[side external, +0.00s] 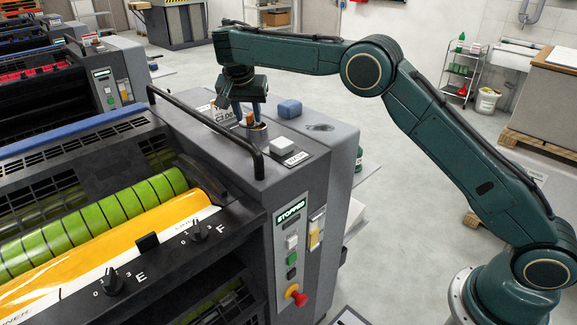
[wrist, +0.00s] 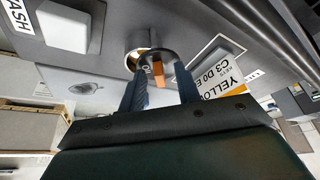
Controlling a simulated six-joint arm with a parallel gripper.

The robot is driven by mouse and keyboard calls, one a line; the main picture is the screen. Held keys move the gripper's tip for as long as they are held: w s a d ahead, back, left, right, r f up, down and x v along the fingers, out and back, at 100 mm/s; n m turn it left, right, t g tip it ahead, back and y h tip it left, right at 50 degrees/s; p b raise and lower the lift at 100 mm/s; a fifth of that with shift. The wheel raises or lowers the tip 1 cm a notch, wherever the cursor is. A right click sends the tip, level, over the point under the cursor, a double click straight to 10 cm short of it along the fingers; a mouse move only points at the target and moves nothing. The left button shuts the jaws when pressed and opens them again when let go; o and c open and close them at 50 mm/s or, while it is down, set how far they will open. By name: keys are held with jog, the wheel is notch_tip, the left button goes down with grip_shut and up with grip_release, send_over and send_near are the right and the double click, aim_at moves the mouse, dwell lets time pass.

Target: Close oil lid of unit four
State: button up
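The oil lid (wrist: 154,57) is a small round grey metal disc with an orange tab (wrist: 158,74). It sits at a round filler opening (wrist: 132,60) in the unit's top, and part of the opening's yellowish inside shows beside it, so the lid stands open. In the side view the orange tab (side external: 249,118) shows small, low between my fingers. My gripper (wrist: 160,80) points down at the lid, with its two blue-grey fingers apart on either side of the tab. In the side view my gripper (side external: 249,112) is just above the opening. Whether a finger touches the lid cannot be told.
A black rail (side external: 215,125) runs along the unit's top close to my gripper. A white block (side external: 282,146) and a blue cloth-like block (side external: 290,108) stand near the opening. A plate marked YELLOW (wrist: 221,66) lies beside the lid. The stopped unit's control panel (side external: 292,245) faces front.

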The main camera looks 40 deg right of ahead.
jog(key=shift+n, duration=0.4)
jog(key=shift+w+a+n+t+y, duration=0.1)
jog(key=shift+n+t+y, duration=0.25)
jog(key=shift+n, duration=0.75)
jog(key=shift+w+a+n+t+y, duration=0.1)
jog(key=shift+n+t+y, duration=0.25)
jog(key=shift+n, duration=0.75)
jog(key=v, duration=1.4)
jog(key=shift+s+d+r+n, duration=1.4)
jog(key=shift+s+d+r, duration=0.65)
jog(key=shift+s, duration=0.35)
jog(key=s+n+y, duration=0.3)
jog(key=s+n, duration=0.1)
jog(key=s, duration=1.1)
jog(key=shift+n+t, duration=0.3)
jog(key=shift+s, duration=0.1)
